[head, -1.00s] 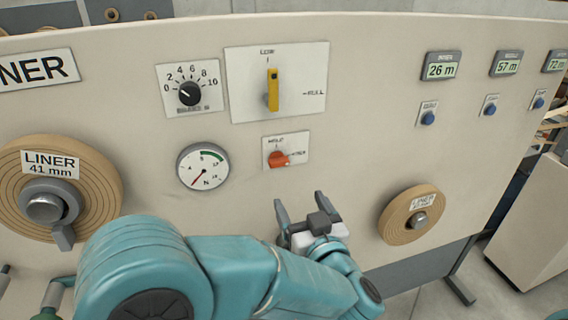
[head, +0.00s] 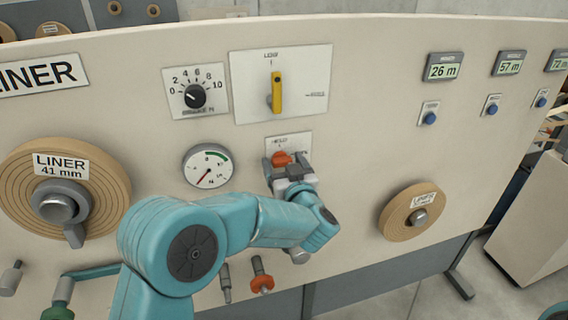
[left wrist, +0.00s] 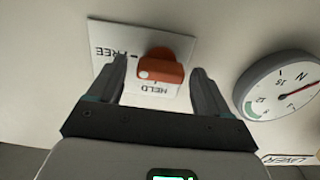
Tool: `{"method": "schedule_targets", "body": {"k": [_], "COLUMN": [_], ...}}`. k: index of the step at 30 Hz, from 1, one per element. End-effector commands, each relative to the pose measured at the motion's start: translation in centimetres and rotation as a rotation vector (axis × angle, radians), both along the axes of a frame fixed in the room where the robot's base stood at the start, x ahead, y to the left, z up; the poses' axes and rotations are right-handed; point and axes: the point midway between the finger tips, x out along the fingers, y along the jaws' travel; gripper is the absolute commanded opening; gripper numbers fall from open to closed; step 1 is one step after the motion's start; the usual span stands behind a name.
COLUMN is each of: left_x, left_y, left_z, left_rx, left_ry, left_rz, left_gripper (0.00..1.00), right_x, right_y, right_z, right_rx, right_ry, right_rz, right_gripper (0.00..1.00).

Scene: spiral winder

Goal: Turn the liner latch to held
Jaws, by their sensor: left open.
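The liner latch is an orange knob (head: 282,158) on a small white plate (head: 290,141) on the panel. In the left wrist view the knob (left wrist: 160,69) shows large, its white-dotted end turned towards the FREE mark; HELD is printed on another side of the plate. My left gripper (head: 289,163) is open in front of the latch. In the left wrist view its two fingers (left wrist: 159,76) stand on either side of the knob, with visible gaps; I cannot tell how deep they reach. My right gripper is not in view.
A round dial gauge (head: 207,166) sits just left of the latch. A yellow lever (head: 277,92) and a black brake knob (head: 195,96) are above. A large liner roll (head: 112,190) is at left, a smaller one (head: 393,215) at right. The panel between latch and smaller roll is clear.

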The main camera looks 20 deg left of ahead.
Motion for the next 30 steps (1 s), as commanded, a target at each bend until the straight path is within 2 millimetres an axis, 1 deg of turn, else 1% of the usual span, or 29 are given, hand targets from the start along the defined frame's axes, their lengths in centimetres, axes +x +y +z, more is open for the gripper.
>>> {"method": "schedule_targets", "body": {"k": [2, 5, 6, 7, 8, 14, 20, 26, 30], "left_x": [0.0, 0.0, 0.0, 0.0, 0.0, 0.0, -0.1, -0.1, -0.1], "left_y": [0.0, 0.0, 0.0, 0.0, 0.0, 0.0, 0.0, 0.0, 0.1], "left_z": [0.0, 0.0, 0.0, 0.0, 0.0, 0.0, -0.1, -0.3, -0.4], "left_rx": [0.000, 0.000, 0.000, 0.000, 0.000, -0.004, -0.045, -0.149, -0.251], "left_ry": [0.000, 0.000, 0.000, 0.000, 0.000, -0.004, -0.034, -0.105, -0.177], "left_rz": [0.000, 0.000, 0.000, 0.000, 0.000, 0.000, 0.000, -0.001, 0.000], "left_gripper": [0.79, 0.49, 0.36, 0.27, 0.22, 0.23, 0.23, 0.23, 0.23], "right_x": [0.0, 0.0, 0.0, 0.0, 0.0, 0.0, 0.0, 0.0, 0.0], "right_y": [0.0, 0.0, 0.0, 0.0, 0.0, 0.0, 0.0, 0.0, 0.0], "right_z": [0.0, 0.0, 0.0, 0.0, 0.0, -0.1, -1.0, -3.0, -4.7], "right_rx": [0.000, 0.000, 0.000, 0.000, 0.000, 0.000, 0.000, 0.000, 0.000], "right_ry": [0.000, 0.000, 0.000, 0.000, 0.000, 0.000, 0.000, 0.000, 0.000], "right_rz": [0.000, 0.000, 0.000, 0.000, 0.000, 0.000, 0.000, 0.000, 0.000], "right_gripper": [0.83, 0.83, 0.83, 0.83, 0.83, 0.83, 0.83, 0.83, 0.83]}}
